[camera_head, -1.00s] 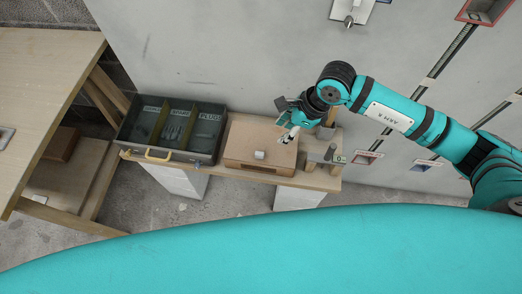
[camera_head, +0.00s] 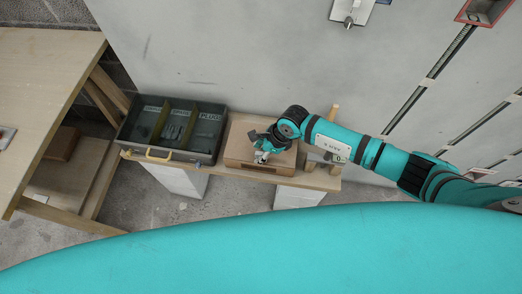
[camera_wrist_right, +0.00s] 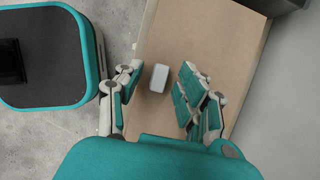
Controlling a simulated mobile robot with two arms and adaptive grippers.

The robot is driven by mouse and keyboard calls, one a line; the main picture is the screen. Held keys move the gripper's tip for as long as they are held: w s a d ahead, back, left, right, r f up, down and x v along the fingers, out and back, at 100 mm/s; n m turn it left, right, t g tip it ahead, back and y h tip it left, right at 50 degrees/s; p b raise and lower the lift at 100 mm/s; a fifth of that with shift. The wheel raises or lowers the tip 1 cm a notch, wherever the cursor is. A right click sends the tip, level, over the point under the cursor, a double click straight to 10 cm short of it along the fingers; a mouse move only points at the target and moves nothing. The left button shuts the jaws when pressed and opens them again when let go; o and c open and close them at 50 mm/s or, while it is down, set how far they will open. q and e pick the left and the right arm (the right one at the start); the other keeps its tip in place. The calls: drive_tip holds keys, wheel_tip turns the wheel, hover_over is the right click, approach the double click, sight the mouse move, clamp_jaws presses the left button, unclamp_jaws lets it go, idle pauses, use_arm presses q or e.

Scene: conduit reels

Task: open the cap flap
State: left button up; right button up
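A low wooden box (camera_head: 240,143) stands on the bench, with a small light-grey block on its top. The block (camera_wrist_right: 159,78) also shows in the right wrist view, on the bare brown surface (camera_wrist_right: 200,30). I cannot tell which part is the cap flap. My right gripper (camera_head: 262,157) is over the box top at the block and covers most of it in the head view. In the right wrist view its fingers are spread on both sides of the block, with gaps, and hold nothing. My left gripper is not in view.
A dark tray (camera_head: 172,160) with several labelled compartments and a yellow handle stands left of the box. A small wooden stand with upright posts (camera_head: 335,113) is to its right, partly behind my arm. The grey wall rises behind the bench.

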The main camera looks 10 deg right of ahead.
drive_tip(key=shift+c, duration=0.2)
clamp_jaws()
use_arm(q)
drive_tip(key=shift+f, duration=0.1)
use_arm(e)
drive_tip(key=shift+w+r, duration=0.1)
drive_tip(key=r+g+b, duration=0.1)
drive_tip(key=w+r+g+y+b, duration=0.1)
drive_tip(key=b, duration=0.1)
drive_tip(key=w+r+m+g+b, duration=0.1)
drive_tip(key=g, duration=0.1)
drive_tip(key=shift+w+d+r+b, duration=0.15)
drive_tip(key=shift+d+r+b, duration=0.15)
drive_tip(key=shift+d+r, duration=0.1)
drive_tip(key=shift+w+d+r+b, duration=0.25)
drive_tip(key=shift+w+r+b, duration=0.5)
drive_tip(key=shift+r, duration=0.3)
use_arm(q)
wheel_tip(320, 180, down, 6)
use_arm(e)
drive_tip(key=shift+w+d+r, duration=0.1)
drive_tip(key=shift+w+r, duration=0.15)
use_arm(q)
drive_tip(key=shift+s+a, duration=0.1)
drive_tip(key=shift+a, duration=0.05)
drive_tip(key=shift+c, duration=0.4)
